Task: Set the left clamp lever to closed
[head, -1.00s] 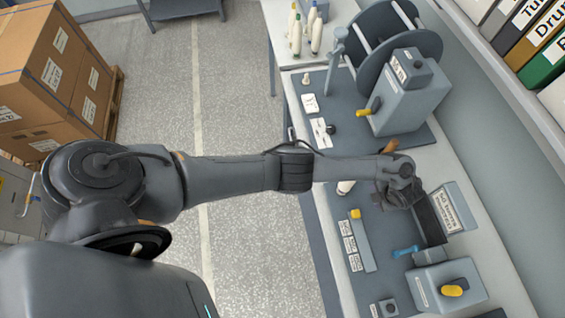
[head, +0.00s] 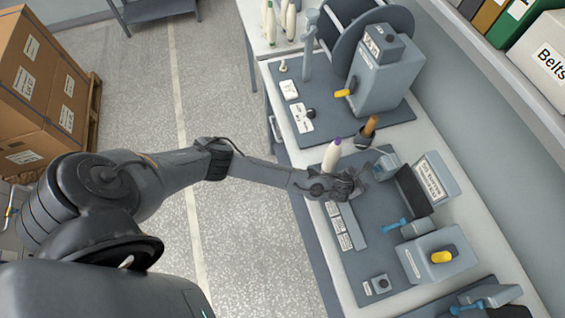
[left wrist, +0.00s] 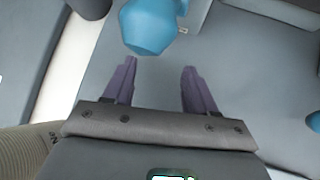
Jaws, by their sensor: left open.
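A second blue lever (head: 394,226) is lower down, beside the grey box. My left gripper (head: 362,181) hovers over the fixture, close to the left lever. In the left wrist view its purple fingers (left wrist: 158,88) are spread apart with nothing between them. A blue lever end (left wrist: 147,27) lies just ahead of the fingertips, apart from them. The lever's exact angle is hard to tell. My right gripper is not in view.
A purple-tipped white bobbin (head: 332,155) stands near my left wrist. An orange-topped peg (head: 369,127) stands behind it. A grey box with a yellow knob (head: 440,257) and a sign (head: 434,177) flank the fixture. A blue-handled device (head: 480,300) is at the lower right.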

